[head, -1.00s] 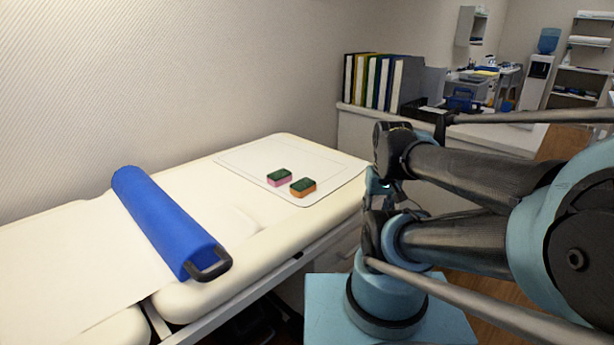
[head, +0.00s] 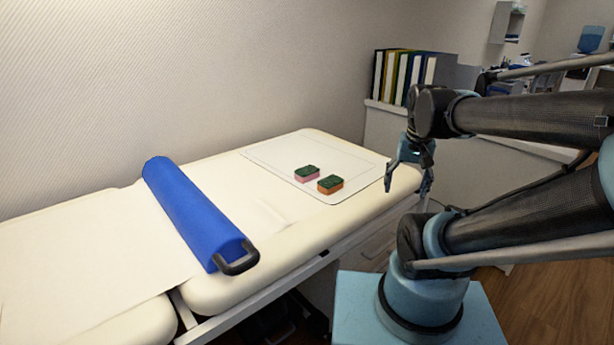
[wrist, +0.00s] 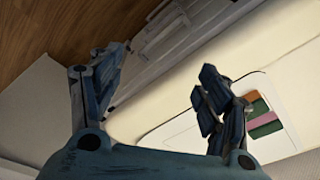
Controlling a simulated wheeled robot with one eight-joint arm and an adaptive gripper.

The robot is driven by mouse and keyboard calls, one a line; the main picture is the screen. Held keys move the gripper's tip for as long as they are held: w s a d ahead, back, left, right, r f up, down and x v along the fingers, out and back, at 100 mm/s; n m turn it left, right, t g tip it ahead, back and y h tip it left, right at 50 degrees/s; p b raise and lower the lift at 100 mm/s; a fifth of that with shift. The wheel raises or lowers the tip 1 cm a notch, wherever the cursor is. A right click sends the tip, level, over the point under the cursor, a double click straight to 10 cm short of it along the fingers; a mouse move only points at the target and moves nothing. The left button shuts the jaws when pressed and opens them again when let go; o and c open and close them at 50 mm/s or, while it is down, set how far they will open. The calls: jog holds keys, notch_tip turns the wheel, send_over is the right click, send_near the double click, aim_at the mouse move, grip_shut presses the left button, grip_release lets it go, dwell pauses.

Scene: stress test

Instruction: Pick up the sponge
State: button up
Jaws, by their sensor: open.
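Two sponges lie close together on a white mat (head: 352,160) on the padded table. One sponge (head: 307,174) has a dark green top and a pink body. The other sponge (head: 330,185) has a dark green top and an orange body, and sits nearer the table's front edge. My gripper (head: 405,186) is open and empty, right of the sponges at the table's right end, with its fingers pointing down. In the wrist view my gripper (wrist: 160,100) shows its two fingers spread. The pink sponge (wrist: 264,120) shows there beyond the right finger, partly hidden by it.
A blue bolster (head: 195,212) with a dark handle lies across the cream padded table (head: 240,287), left of the sponges. A row of binders (head: 405,75) stands on a white cabinet behind my arm. A patterned wall runs along the table's back.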

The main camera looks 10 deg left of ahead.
jog(key=w+a+r+m, duration=0.2)
jog(key=w+a+r, duration=0.4)
jog(key=w+a, duration=0.15)
jog(key=r+m+g, duration=0.2)
jog(key=m, duration=0.3)
send_over(307, 170)
jog(key=w, duration=0.1)
notch_tip(307, 170, down, 11)
jog(key=shift+r, duration=0.1)
jog(key=shift+s+f, duration=0.2)
jog(key=shift+f, duration=1.35)
jog(key=shift+s+f, duration=0.15)
jog(key=shift+f, duration=1.4)
jog(key=c, duration=0.8)
jog(key=shift+r, duration=0.1)
